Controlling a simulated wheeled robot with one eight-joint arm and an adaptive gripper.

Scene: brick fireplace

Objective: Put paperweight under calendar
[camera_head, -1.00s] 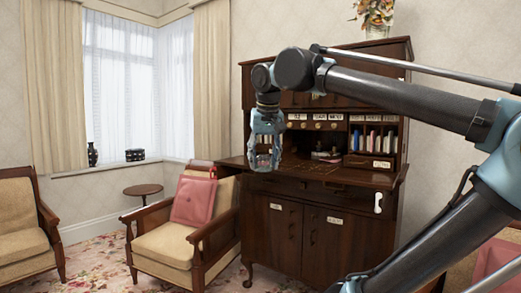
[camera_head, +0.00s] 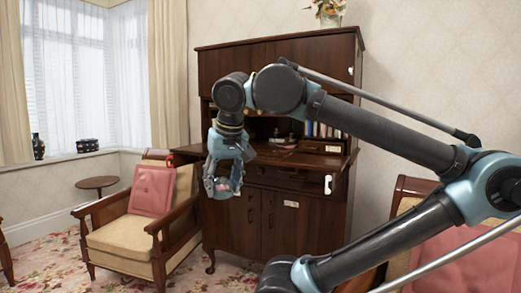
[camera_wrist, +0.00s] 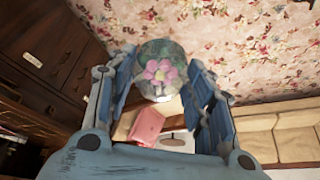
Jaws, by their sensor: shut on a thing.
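The paperweight is a clear round glass ball with a pink flower inside; it shows between my fingers in the wrist view (camera_wrist: 158,55). In the head view, my gripper (camera_head: 222,186) hangs fingers down in front of the left side of the wooden desk cabinet (camera_head: 282,222), shut on the paperweight, with a hint of pink at its tips. In the wrist view, floor lies beyond the ball. I cannot make out a calendar in either view; small items on the desk top (camera_head: 290,155) are too small to name, and my arm hides part of the cabinet.
A cream armchair (camera_head: 125,240) with a pink cushion (camera_head: 153,190) stands left of the cabinet. Another wooden chair with a pink cushion (camera_head: 465,262) is at the right, partly behind my arm. A small round table (camera_head: 97,183) stands near the window. Flowered carpet (camera_head: 55,255) covers the floor.

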